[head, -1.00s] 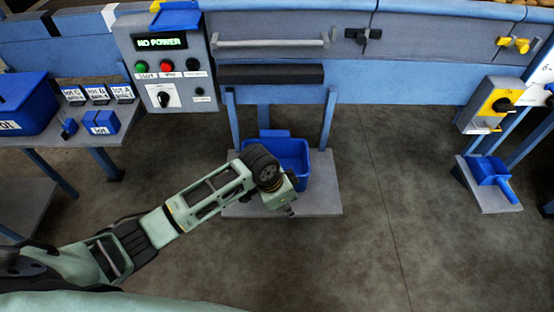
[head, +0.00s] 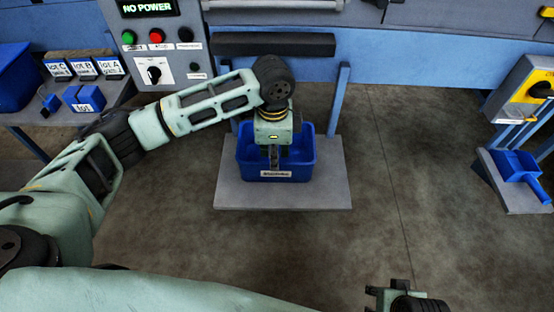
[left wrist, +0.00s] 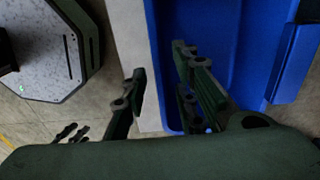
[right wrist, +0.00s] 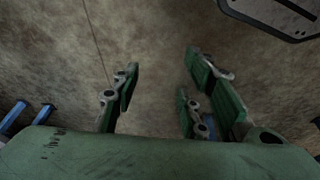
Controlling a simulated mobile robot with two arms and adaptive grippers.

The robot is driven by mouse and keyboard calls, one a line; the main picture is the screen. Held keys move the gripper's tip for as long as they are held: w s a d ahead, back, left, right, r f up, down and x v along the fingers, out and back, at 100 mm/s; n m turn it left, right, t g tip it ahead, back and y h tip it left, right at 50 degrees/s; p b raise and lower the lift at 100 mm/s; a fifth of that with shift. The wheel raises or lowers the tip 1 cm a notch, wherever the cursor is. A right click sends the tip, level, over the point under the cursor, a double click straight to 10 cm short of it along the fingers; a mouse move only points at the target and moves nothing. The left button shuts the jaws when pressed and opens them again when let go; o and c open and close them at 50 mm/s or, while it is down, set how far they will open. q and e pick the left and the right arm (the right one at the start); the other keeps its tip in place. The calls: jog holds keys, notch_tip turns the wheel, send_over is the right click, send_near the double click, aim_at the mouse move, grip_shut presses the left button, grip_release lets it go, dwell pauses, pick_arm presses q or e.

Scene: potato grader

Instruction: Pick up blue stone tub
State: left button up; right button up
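The blue stone tub (head: 247,162) stands upright on a low grey platform (head: 330,192), with a label on its front wall. It fills much of the left wrist view (left wrist: 235,40). My left gripper (head: 274,158) points down at the tub's front wall. In the left wrist view its fingers (left wrist: 160,65) are apart, one over the tub's inside and one outside the wall; contact is not clear. My right gripper (head: 392,296) is low at the bottom edge of the head view. In the right wrist view its fingers (right wrist: 162,65) are apart and empty above bare floor.
A control panel (head: 160,45) reading "NO POWER" is behind the left arm. A dark bar (head: 275,44) and blue posts (head: 340,95) stand above and behind the tub. A small blue scoop-like bin (head: 515,165) sits on a right-hand stand. The floor between is clear.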

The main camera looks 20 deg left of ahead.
aim_at(276, 181)
pick_arm(q)
jog(key=shift+f+b, duration=0.3)
jog(key=shift+f, duration=0.35)
jog(key=shift+f+b, duration=0.45)
jog(key=shift+f, duration=1.05)
notch_tip(276, 181, down, 4)
jog(key=shift+d+r+b, duration=0.15)
jog(key=shift+r+b, duration=0.1)
jog(key=shift+b, duration=0.5)
jog(key=shift+w+f, duration=0.1)
jog(key=shift+f, duration=0.4)
pick_arm(e)
jog(key=v, duration=0.6)
jog(key=shift+r+t, duration=0.2)
jog(key=shift+t, duration=0.1)
pick_arm(q)
jog(key=shift+c, duration=0.5)
pick_arm(e)
jog(key=shift+w+d, duration=0.1)
jog(key=shift+d, duration=0.05)
pick_arm(q)
grip_shut()
jog(key=shift+r, duration=0.1)
